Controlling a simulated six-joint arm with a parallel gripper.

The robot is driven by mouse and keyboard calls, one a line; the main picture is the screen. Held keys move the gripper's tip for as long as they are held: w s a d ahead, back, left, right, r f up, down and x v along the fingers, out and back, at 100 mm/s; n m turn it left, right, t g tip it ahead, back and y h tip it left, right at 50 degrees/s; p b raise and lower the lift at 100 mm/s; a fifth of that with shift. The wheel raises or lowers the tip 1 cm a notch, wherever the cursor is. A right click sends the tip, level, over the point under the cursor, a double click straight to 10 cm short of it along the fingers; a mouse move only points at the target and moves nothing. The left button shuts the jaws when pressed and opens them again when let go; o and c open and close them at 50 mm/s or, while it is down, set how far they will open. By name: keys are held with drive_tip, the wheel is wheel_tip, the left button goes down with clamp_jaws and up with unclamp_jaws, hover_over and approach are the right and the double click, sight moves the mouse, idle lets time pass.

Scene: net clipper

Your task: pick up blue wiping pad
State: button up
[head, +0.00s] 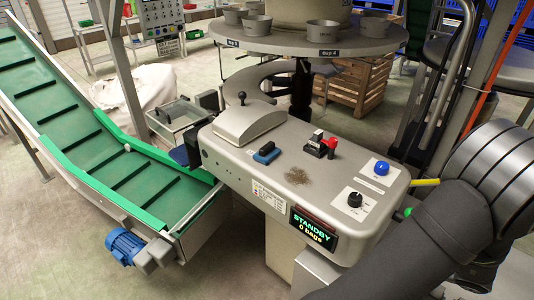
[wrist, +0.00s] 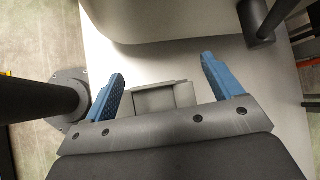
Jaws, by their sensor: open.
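The blue wiping pad (head: 266,153) lies on the light grey top of the clipper machine (head: 325,184) in the head view, left of the middle of that top. I cannot make it out in the wrist view. My gripper (wrist: 162,67) shows in the wrist view with its two blue fingers spread wide and no pad between them. A grey block-like shape (wrist: 165,97) shows between the fingers; I cannot tell what it is. The gripper does not show in the head view, so its distance from the pad is unclear.
A brown patch of debris (head: 297,176) lies right of the pad. A small black-and-red switch block (head: 322,146), a blue button (head: 381,168) and a black knob (head: 355,199) stand on the top. A raised grey cover (head: 249,122) is behind the pad. A green conveyor (head: 105,150) is at left.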

drive_tip(key=w+d+r+n+t+h, duration=0.2)
drive_tip(key=w+d+r+n+h, duration=0.2)
drive_tip(key=w+d+r+n, duration=0.9)
drive_tip(key=w+a+r+n+g, duration=0.1)
drive_tip(key=w+a+r+n, duration=0.1)
drive_tip(key=w+a+n, duration=0.4)
drive_tip(key=w+a+r+n+g+y, duration=0.1)
drive_tip(key=w+a+r+n+g, duration=0.1)
drive_tip(key=w+a+n, duration=0.4)
drive_tip(key=w+a+r+n+g+y, duration=0.1)
drive_tip(key=w+a+n, duration=0.6)
drive_tip(key=a, duration=0.7)
drive_tip(key=shift+a+r+g, duration=0.2)
drive_tip(key=shift+r+g, duration=0.4)
drive_tip(key=shift+r, duration=0.45)
drive_tip(key=n+g+h, duration=0.2)
drive_tip(key=n+h, duration=0.3)
drive_tip(key=n, duration=1.7)
approach(266, 146)
drive_tip(key=x, duration=0.5)
drive_tip(key=shift+s+f, duration=0.2)
drive_tip(key=shift+f, duration=0.2)
drive_tip(key=shift+t, duration=0.3)
drive_tip(key=shift+x, duration=2.85)
drive_tip(key=shift+d+r, duration=0.1)
drive_tip(key=c, duration=1.1)
